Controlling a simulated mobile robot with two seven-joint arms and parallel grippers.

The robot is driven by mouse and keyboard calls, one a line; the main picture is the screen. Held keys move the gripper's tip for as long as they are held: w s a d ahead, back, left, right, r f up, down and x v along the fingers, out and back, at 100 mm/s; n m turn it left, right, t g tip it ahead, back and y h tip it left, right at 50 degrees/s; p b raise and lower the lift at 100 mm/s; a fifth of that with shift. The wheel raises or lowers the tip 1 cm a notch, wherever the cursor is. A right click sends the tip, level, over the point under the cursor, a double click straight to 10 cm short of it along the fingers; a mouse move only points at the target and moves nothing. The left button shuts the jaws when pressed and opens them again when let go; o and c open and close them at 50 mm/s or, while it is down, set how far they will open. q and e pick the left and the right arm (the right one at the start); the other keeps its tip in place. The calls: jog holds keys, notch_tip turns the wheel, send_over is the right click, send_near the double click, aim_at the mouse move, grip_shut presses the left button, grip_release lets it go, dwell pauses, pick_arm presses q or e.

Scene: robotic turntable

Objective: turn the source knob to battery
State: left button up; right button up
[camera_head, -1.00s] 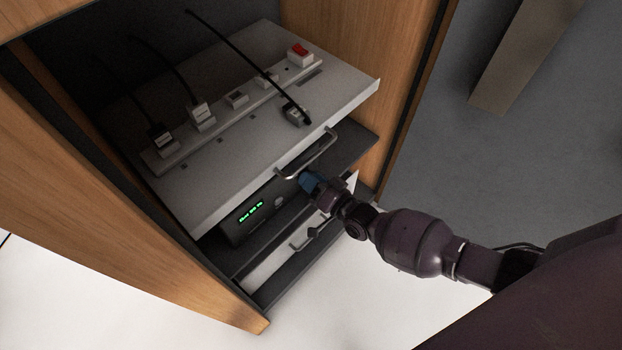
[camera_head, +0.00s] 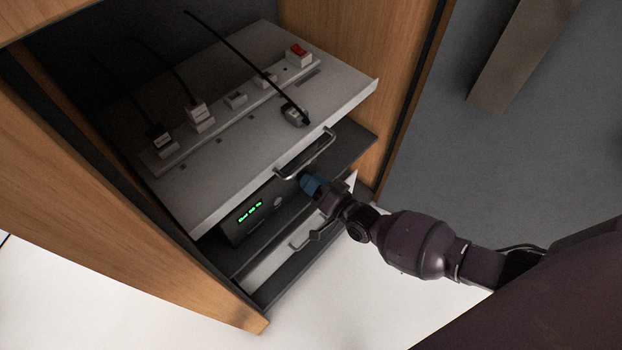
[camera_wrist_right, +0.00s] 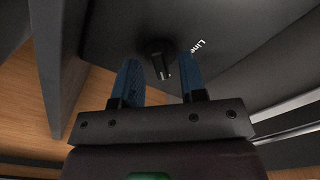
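The source knob (camera_wrist_right: 159,66) is a small dark knob with a pale mark, on a dark panel (camera_wrist_right: 120,30) in the right wrist view. The word "Line" (camera_wrist_right: 198,46) is printed on the panel to its right. My right gripper (camera_wrist_right: 162,75) is open, with one blue finger on each side of the knob and visible gaps between. In the head view my right gripper (camera_head: 309,184) is at the front of the dark device (camera_head: 232,226), below the drawer handle, and hides the knob. My left gripper is not in view.
The pulled-out grey drawer (camera_head: 345,95) with its metal handle (camera_head: 305,153) overhangs the device. It carries a power strip (camera_head: 238,112) with a red switch (camera_head: 298,50), plugs and black cables. A lower drawer handle (camera_head: 305,238) sits below. Wooden cabinet walls stand on both sides.

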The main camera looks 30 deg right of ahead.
pick_arm(q)
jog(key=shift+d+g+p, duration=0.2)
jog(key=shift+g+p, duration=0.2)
jog(key=shift+p, duration=0.55)
pick_arm(e)
jog(key=v, duration=1)
jog(key=shift+r, duration=0.15)
